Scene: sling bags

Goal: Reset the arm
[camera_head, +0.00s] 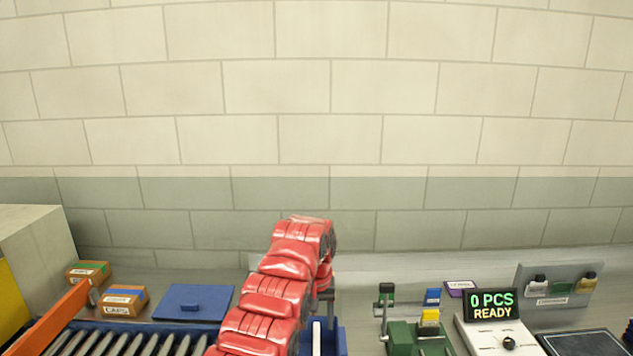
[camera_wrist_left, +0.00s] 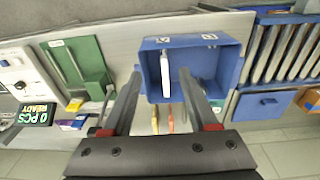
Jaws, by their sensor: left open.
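My left arm, in red segmented covers, rises from the bottom middle of the head view. My left gripper (camera_head: 326,299) is mostly hidden behind it. In the left wrist view the two dark fingers of my left gripper (camera_wrist_left: 161,76) are spread apart with nothing held between them. They point toward a blue bin (camera_wrist_left: 222,58) with a white slab-like piece (camera_wrist_left: 165,72) standing inside. The same bin (camera_head: 340,340) shows partly beside the arm in the head view. My right gripper is in neither view.
A roller conveyor (camera_head: 120,341), a blue lid-like panel (camera_head: 193,301) and small boxes (camera_head: 123,300) lie left. A green fixture (camera_head: 418,340), a counter display (camera_head: 491,304) reading "0 PCS READY" and a grey rack (camera_head: 558,287) stand right. A block wall backs the bench.

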